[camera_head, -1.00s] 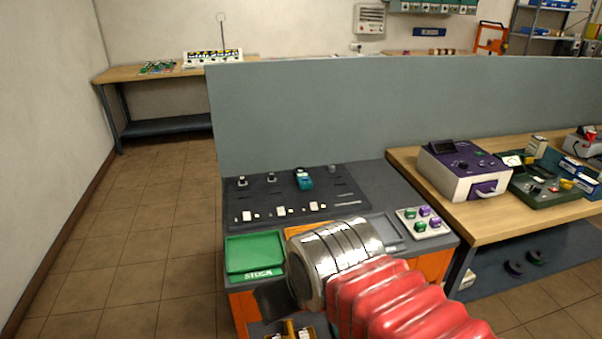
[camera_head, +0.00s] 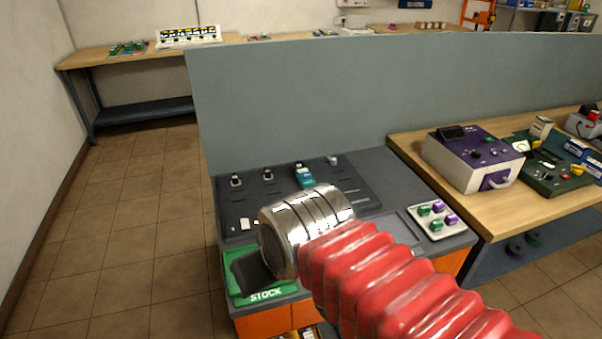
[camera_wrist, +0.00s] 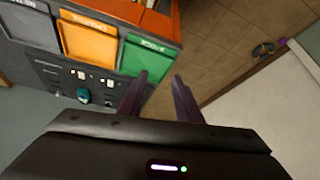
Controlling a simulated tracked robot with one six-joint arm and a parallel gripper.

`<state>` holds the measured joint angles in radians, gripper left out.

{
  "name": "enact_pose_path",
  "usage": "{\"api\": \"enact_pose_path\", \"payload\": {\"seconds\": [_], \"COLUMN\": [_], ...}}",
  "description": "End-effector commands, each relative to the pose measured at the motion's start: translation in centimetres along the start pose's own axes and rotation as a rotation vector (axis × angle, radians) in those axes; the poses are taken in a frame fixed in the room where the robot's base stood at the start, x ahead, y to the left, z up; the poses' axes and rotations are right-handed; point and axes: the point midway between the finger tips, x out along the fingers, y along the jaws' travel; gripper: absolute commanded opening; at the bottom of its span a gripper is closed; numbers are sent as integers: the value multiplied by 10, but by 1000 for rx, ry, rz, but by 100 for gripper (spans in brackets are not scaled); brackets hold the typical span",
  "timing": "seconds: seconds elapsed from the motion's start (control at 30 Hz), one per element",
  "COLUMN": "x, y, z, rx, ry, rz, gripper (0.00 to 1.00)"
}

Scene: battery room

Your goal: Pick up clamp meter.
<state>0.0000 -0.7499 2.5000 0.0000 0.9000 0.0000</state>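A teal device (camera_head: 304,178), which looks like the clamp meter, lies on the dark tool mat on the grey bench, just behind my metal wrist in the head view. It also shows in the wrist view (camera_wrist: 83,96), left of my fingers. My gripper (camera_wrist: 160,76) is open, with its two dark fingers apart and nothing between them. In the head view my dark gripper (camera_head: 252,272) is over the green STOCK tray, in front and to the left of the teal device, apart from it. My wrist and red sleeve hide part of the bench.
The green STOCK tray (camera_wrist: 143,56), an orange tray (camera_wrist: 88,40) and a grey tray (camera_wrist: 28,22) line the bench edge. A white tray (camera_head: 453,232) holds green and purple parts. A partition (camera_head: 400,95) stands behind; a wooden bench (camera_head: 470,215) is right.

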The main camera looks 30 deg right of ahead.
Motion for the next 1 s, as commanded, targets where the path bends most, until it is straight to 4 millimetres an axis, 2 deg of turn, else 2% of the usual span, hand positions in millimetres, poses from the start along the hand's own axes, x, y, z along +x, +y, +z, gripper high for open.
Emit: {"api": "enact_pose_path", "payload": {"seconds": [0.23,0.47,0.6,1.0], "x": [0,4,14,57], "y": [0,6,16,84], "z": [0,-8,-26,-97], "rx": [0,11,32,101], "ry": [0,12,42,187], "rz": [0,14,47,176], "gripper": [31,47,57,58]}}
